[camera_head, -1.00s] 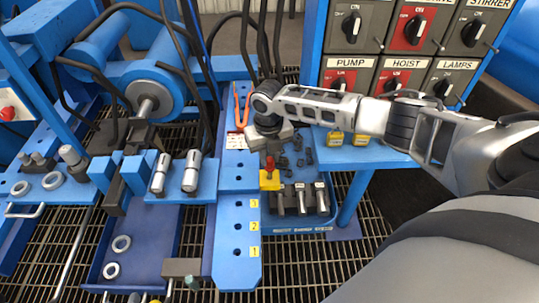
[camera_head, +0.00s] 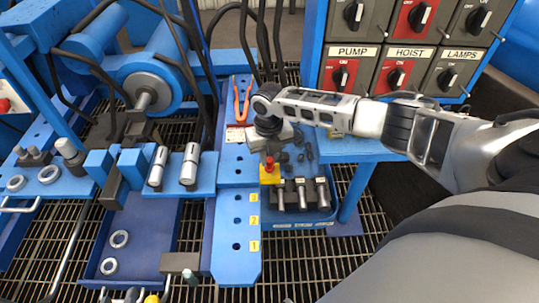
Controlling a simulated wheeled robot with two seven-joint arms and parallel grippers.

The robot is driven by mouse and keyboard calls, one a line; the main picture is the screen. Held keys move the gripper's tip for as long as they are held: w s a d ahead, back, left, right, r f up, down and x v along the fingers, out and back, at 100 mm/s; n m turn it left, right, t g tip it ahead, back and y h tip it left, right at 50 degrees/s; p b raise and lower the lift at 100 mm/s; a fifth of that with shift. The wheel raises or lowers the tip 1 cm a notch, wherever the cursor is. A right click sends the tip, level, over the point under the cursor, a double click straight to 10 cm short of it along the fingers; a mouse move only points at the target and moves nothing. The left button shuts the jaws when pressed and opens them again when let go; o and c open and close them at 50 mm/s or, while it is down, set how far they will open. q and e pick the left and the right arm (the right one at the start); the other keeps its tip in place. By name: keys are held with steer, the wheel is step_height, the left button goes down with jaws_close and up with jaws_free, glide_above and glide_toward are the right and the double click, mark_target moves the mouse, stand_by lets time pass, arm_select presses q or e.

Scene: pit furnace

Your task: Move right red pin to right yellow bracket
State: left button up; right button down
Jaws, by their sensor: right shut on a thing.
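The red pin (camera_head: 269,162) stands upright at the yellow bracket (camera_head: 267,177), on the right side of the blue plate. How deep it sits in the bracket is too small to tell. My right gripper (camera_head: 270,147) points down directly above the bracket, shut on the red pin's top. The gripper's body and wrist hide most of its fingertips. My left gripper is not in view.
A blue tray (camera_head: 290,228) beside the bracket holds several metal cylinders and small dark parts. Orange-handled pliers (camera_head: 242,100) lie behind. A switch panel (camera_head: 395,70) stands at the back right. The numbered blue plate (camera_head: 236,265) is clear in front.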

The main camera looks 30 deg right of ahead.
steer(key=c, duration=1.2)
jaws_free()
arm_select(q)
steer(key=shift+r+p, duration=0.45)
steer(key=shift+p, duration=0.7)
arm_select(e)
step_height(320, 180, up, 16)
steer(key=shift+a, duration=0.15)
steer(key=shift+f, duration=0.1)
